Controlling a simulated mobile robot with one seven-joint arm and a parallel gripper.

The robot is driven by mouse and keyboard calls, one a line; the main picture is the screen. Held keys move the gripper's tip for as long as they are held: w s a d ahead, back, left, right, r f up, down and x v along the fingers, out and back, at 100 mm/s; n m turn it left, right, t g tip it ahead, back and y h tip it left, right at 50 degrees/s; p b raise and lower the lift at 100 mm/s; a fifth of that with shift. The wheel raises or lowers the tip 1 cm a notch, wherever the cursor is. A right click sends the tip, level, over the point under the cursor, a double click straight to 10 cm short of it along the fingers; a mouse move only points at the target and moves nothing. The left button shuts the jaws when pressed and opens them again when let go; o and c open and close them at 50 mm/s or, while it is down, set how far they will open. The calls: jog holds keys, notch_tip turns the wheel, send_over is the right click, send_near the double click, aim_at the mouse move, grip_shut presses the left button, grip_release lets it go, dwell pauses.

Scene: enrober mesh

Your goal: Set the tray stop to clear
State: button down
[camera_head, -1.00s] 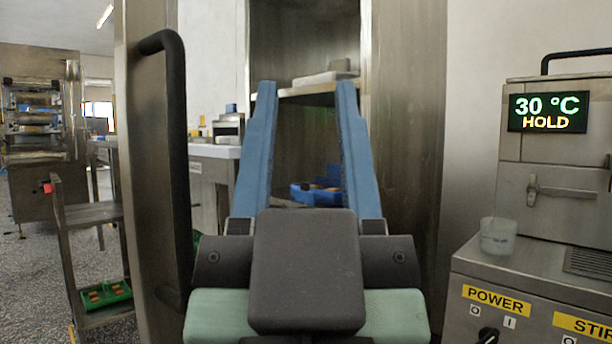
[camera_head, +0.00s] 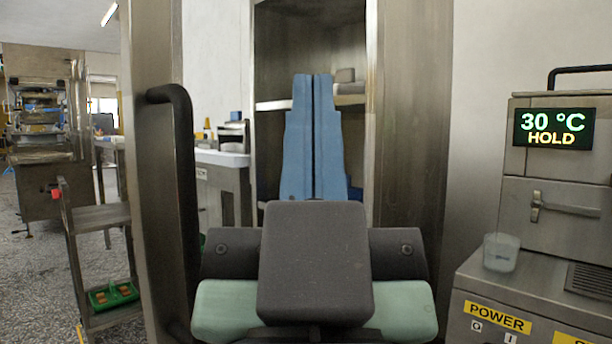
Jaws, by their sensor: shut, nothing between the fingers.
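My gripper (camera_head: 314,85) is in the middle of the head view, with its two long blue fingers together and nothing between them. It points away from me toward an open steel cabinet (camera_head: 412,120) with shelves. The fingertips appear in front of the cabinet's inside; I cannot tell whether they touch anything. I cannot make out a tray stop in this view. The fingers and the dark gripper body hide the lower middle of the cabinet.
An open steel door with a black handle (camera_head: 178,200) stands close on the left. A machine with a temperature display (camera_head: 553,127) and a clear cup (camera_head: 500,252) stands on the right. A rack (camera_head: 98,216) holding a green tray (camera_head: 113,294) is farther left.

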notch_tip(320, 180, up, 56)
jog(key=p, duration=5.4)
jog(key=shift+r, duration=0.25)
